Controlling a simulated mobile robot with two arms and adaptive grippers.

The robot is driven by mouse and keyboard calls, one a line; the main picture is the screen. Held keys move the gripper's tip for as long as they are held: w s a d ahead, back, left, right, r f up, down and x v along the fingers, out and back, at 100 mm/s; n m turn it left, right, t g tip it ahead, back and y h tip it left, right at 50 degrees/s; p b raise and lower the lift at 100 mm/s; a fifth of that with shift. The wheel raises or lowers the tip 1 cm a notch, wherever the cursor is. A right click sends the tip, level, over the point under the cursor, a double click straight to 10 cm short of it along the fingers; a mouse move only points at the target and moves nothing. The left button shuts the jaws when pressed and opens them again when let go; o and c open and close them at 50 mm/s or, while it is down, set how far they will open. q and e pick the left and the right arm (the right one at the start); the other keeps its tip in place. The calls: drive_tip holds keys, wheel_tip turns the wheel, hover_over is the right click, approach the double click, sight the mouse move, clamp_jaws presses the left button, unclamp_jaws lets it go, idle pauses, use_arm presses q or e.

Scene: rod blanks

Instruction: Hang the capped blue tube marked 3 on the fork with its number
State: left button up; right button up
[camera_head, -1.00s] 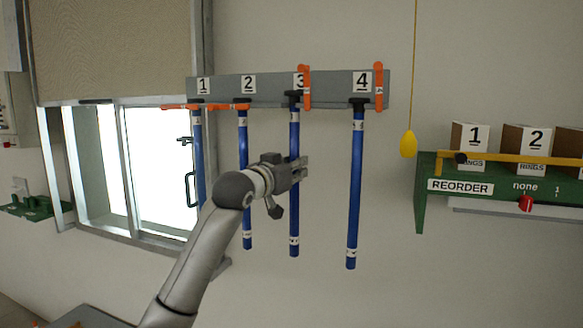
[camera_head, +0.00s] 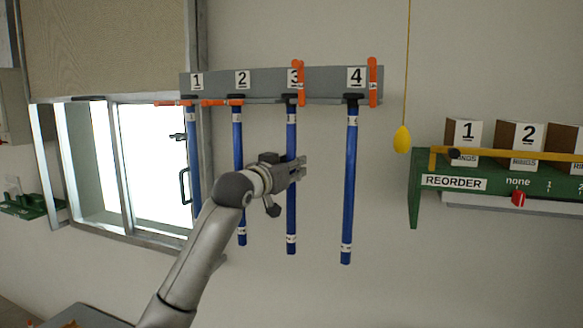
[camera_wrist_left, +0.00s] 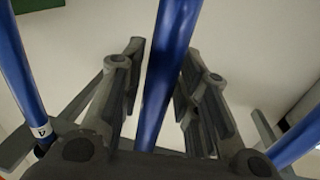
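The blue tube (camera_head: 291,135) with a black cap hangs upright below the plate marked 3, whose number is partly hidden by a raised orange lever (camera_head: 299,82). Its cap is at the rail's lower edge; the fork itself is too small to make out. My left gripper (camera_head: 299,169) is at the tube's middle. In the left wrist view, the tube (camera_wrist_left: 166,70) passes between the fingers, with a gap showing beside it, so the gripper looks open around it. My right gripper is not in view.
The grey rail (camera_head: 320,86) also carries blue tubes under 1 (camera_head: 194,150), 2 (camera_head: 238,140) and 4 (camera_head: 350,170), close on both sides. Levers 1 and 2 lie flat; lever 4 (camera_head: 373,82) is upright. A yellow pull (camera_head: 402,139) and a green shelf (camera_head: 415,190) are at right.

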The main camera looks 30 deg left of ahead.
use_arm(q)
drive_tip(key=shift+o, duration=0.9)
